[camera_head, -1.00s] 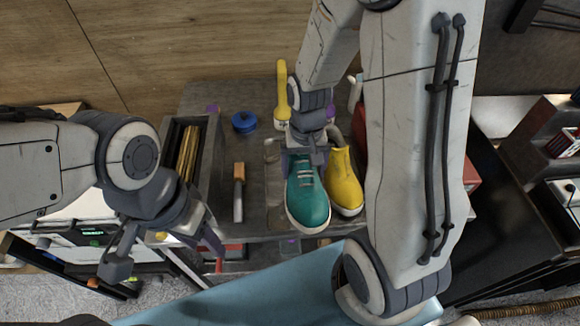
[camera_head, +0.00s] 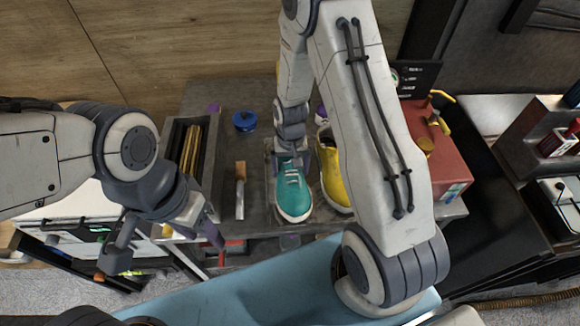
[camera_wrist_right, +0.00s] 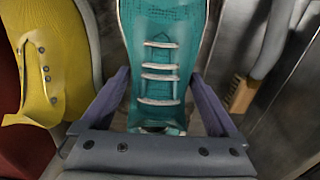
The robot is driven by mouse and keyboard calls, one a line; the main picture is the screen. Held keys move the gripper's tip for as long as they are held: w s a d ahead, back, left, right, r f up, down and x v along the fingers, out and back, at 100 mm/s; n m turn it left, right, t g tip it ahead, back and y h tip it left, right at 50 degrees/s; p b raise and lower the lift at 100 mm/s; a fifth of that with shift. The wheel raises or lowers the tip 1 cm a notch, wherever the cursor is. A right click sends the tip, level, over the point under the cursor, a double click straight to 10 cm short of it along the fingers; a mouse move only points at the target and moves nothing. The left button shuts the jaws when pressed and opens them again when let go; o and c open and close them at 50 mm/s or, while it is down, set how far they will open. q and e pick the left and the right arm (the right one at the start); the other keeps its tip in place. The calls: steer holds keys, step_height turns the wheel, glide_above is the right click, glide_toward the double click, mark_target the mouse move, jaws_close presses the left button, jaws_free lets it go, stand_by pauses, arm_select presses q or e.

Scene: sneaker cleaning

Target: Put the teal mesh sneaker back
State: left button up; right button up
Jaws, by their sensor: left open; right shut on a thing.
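The teal mesh sneaker (camera_head: 294,197) is at the front middle of the grey workbench (camera_head: 255,212), toe toward me. My right gripper (camera_head: 291,160) is shut on its heel end. In the right wrist view the sneaker (camera_wrist_right: 160,65) lies between the two purple fingers (camera_wrist_right: 160,100), laces facing the camera. I cannot tell whether its sole touches the bench. A yellow shoe (camera_head: 331,172) stands close to its right, partly hidden by my right arm. My left gripper (camera_head: 168,246) is open and empty, off the bench's front left corner.
A brush (camera_head: 240,190) lies left of the sneaker. A blue round lid (camera_head: 244,121) is behind it, and a dark open box (camera_head: 205,160) stands at the left. A red box (camera_head: 437,150) is at the right. A blue surface (camera_head: 260,285) spans the front.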

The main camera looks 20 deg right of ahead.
steer(key=o, duration=1.4)
steer(key=shift+f, duration=0.1)
